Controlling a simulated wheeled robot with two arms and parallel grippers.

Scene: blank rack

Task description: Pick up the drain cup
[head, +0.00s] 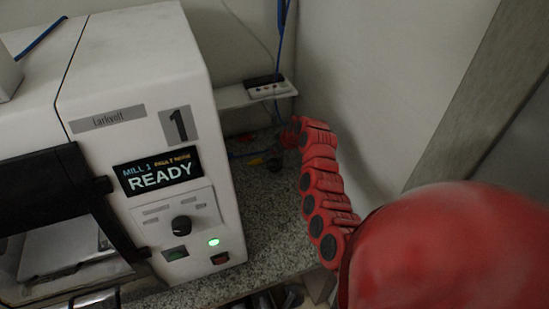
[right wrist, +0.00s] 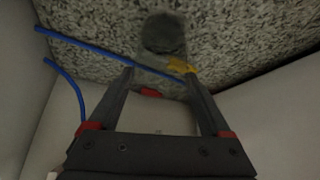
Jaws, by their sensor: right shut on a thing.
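In the right wrist view, a dim cup-like thing with a dark round end (right wrist: 163,34) is in front of my right gripper (right wrist: 160,74); I take it to be the drain cup. Its greyish body runs back between the two fingers, which are closed on it. Its outline is blurred, and a blue cable crosses near the fingertips. In the head view my red right arm reaches into the back corner beside the mill (head: 140,60), and its gripper is mostly hidden. A small dark thing there is too small to make out. My left gripper is not in view.
The white mill's display reads READY, and a green light is lit. A small shelf (head: 236,97) with a control box (head: 267,87) is above the corner. Blue cables (right wrist: 85,50) and a yellow tag (right wrist: 181,65) are close to my right fingers. A pale wall (head: 390,80) bounds the right.

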